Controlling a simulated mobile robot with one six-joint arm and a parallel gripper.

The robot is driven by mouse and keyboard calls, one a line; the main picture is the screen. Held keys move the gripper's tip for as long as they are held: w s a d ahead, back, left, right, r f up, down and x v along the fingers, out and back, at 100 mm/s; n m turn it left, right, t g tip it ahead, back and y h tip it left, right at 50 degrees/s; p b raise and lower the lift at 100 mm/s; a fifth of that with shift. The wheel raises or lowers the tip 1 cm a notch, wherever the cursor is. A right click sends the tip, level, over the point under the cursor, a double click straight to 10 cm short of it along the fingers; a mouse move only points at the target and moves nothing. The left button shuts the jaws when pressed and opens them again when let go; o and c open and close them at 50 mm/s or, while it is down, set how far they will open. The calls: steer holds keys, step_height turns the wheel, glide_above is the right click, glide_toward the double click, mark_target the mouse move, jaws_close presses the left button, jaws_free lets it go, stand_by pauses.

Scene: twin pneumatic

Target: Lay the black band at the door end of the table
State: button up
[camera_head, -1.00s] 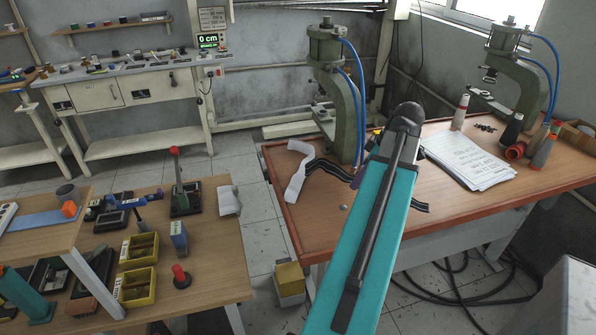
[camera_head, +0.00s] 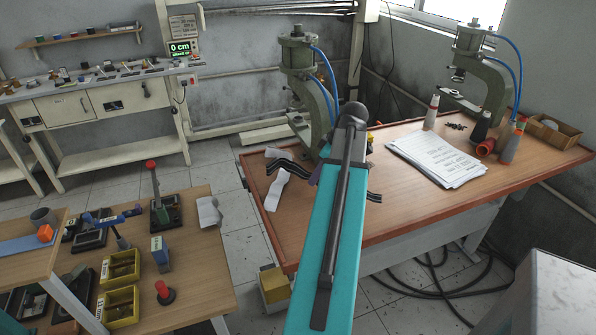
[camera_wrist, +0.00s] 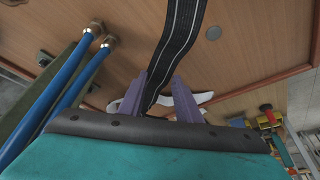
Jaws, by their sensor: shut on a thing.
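The black band (camera_head: 285,165), dark with pale lengthwise lines, shows left of my arm over the table's left part, near the white strip (camera_head: 274,190). Its other end shows right of my arm, and its middle is hidden behind the arm. In the wrist view the black band (camera_wrist: 181,35) runs down between the purple fingers of my gripper (camera_wrist: 160,88), which is shut on it. In the head view the gripper is mostly hidden behind the teal arm. The wooden table (camera_head: 400,213) has a raised reddish edge. I cannot tell whether the band touches it.
A green press (camera_head: 306,90) with blue hoses stands behind the gripper, and a second press (camera_head: 488,80) stands at the far right. Papers (camera_head: 437,160), bottles and cones occupy the table's right side. A lower bench (camera_head: 200,270) with boxes stands left. The table's front middle is clear.

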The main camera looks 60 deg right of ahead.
mark_target(298, 174)
steer(key=w, duration=0.2)
steer(key=w+p, duration=0.1)
steer(key=w, duration=0.2)
steer(key=w+d+p, duration=0.1)
steer(key=w, duration=0.2)
steer(key=shift+w+f, duration=0.1)
steer(key=shift+f, duration=0.25)
steer(key=shift+f, duration=0.15)
steer(key=shift+f+p, duration=0.75)
steer(key=shift+f, duration=0.9)
steer(key=o, duration=1.1)
steer(key=shift+c, duration=0.2)
steer(key=shift+b+v, duration=1.35)
steer(key=shift+v, duration=4.75)
steer(key=shift+f, duration=0.1)
